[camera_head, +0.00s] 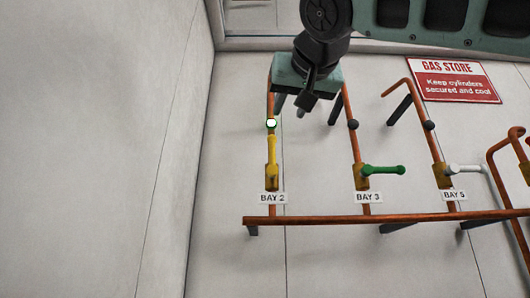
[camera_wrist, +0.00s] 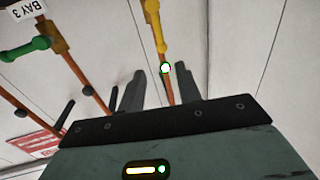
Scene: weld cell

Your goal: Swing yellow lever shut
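The yellow lever (camera_head: 271,152) is on the Bay 2 valve at the left of the head view. It points up along its copper pipe, in line with it. A white knob with a green edge (camera_head: 271,123) shows at its upper end. In the wrist view the yellow lever (camera_wrist: 155,24) is at top centre, with the white-and-green knob (camera_wrist: 165,68) near the fingertips. My gripper (camera_wrist: 160,71) is open, its two dark fingers on either side of the knob in that view. Contact cannot be told. In the head view the gripper's teal body hides the pipe's upper end.
A green lever (camera_head: 383,170) at Bay 3 and a white lever (camera_head: 467,168) at Bay 5 lie crosswise to their pipes. A copper manifold pipe (camera_head: 330,218) runs below. A red gas store sign (camera_head: 455,80) hangs upper right. Bare wall (camera_head: 225,170) lies left of Bay 2.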

